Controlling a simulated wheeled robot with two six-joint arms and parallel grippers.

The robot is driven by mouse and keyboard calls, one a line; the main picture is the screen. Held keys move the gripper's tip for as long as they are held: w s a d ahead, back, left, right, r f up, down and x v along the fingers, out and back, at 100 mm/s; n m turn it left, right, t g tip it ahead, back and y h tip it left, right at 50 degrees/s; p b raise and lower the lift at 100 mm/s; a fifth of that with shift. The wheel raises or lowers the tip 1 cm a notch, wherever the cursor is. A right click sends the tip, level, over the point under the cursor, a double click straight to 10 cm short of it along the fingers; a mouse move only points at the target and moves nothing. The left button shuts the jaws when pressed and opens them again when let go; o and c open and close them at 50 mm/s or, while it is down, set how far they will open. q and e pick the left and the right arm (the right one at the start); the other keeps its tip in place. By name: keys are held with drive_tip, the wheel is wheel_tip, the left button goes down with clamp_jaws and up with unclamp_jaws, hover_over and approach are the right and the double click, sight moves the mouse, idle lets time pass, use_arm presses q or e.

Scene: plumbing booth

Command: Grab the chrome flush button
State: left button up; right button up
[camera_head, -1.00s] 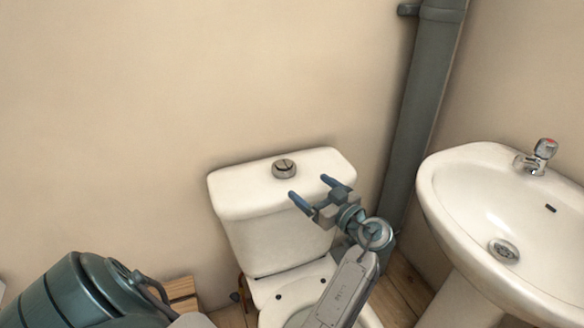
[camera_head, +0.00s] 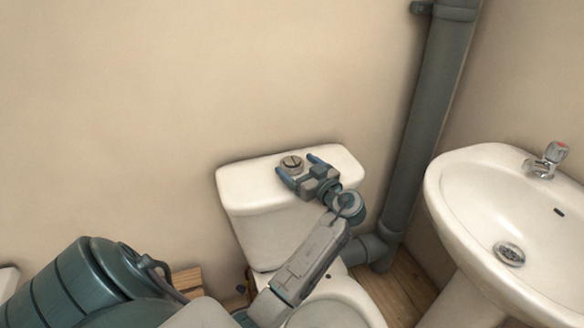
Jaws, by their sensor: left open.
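The round chrome flush button (camera_head: 292,162) sits on top of the white toilet cistern lid (camera_head: 245,180). My left gripper (camera_head: 299,166) is open over the lid, its two blue-tipped fingers pointing toward the back wall. The fingertips are at the button's near side, one to its left and one to its right. I cannot tell whether they touch it or how high they are above the lid. The gripper body covers part of the lid's front right. My right gripper is not in view.
A white washbasin (camera_head: 470,195) with a chrome tap (camera_head: 545,162) stands at the right. A thick grey pipe (camera_head: 428,110) runs down the wall corner beside the cistern. The wall behind the cistern (camera_head: 150,90) is bare.

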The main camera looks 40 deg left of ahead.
use_arm(q)
drive_tip(key=shift+a, duration=0.35)
drive_tip(key=shift+c, duration=0.5)
drive_tip(key=c, duration=1.1)
drive_tip(key=shift+r, duration=0.1)
